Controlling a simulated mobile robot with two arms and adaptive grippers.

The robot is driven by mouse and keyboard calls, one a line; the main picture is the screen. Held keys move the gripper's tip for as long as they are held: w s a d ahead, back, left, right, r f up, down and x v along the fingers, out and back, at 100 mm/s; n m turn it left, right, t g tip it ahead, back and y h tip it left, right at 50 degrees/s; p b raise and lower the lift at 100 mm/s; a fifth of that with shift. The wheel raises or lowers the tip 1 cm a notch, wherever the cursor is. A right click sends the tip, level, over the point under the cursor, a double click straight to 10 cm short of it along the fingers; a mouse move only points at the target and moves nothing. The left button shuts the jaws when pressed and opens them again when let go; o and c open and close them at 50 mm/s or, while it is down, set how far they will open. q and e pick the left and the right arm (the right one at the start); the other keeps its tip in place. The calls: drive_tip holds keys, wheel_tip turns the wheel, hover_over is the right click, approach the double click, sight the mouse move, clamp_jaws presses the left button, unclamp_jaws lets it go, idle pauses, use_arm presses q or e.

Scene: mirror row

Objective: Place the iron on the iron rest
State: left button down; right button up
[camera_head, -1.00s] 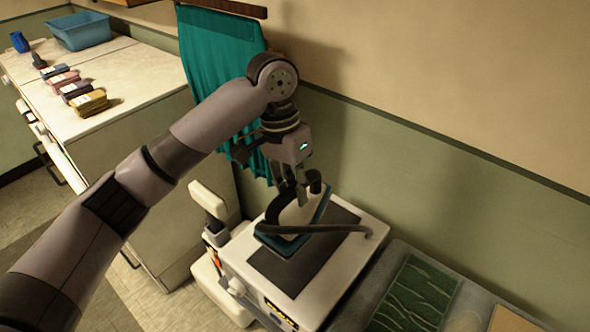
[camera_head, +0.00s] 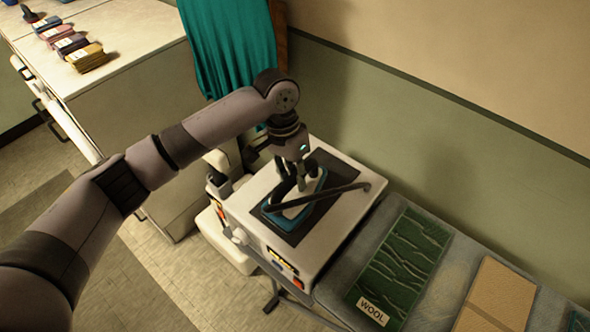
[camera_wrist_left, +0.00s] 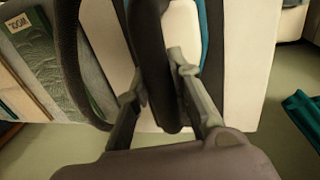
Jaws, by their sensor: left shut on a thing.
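The iron (camera_head: 284,222) has a white body, a teal base and a dark handle. It is over the dark pad of the iron rest, the top of a white unit (camera_head: 335,226); I cannot tell whether its base touches the pad. My left gripper (camera_head: 291,184) comes from above and is shut on the iron's handle. In the left wrist view, the dark handle (camera_wrist_left: 152,55) runs between the two fingers (camera_wrist_left: 158,85), with the white body behind. A dark hose or cord lies across the iron. My right gripper is not in view.
A grey board with a green wool cloth (camera_head: 402,262) and a tan cloth (camera_head: 497,296) adjoins the unit at right. A teal curtain (camera_head: 230,45) hangs behind. A white counter (camera_head: 125,45) with folded cloths stands at left. The wall is close behind the unit.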

use_arm(q)
drive_tip(key=c, duration=1.4)
unclamp_jaws()
drive_tip(key=shift+s, duration=0.1)
drive_tip(key=shift+c, duration=0.2)
wheel_tip(320, 180, up, 12)
drive_tip(key=w+a+b, duration=0.1)
drive_tip(key=b, duration=0.2)
drive_tip(key=shift+w+a, duration=0.25)
drive_tip(key=shift+a, duration=0.15)
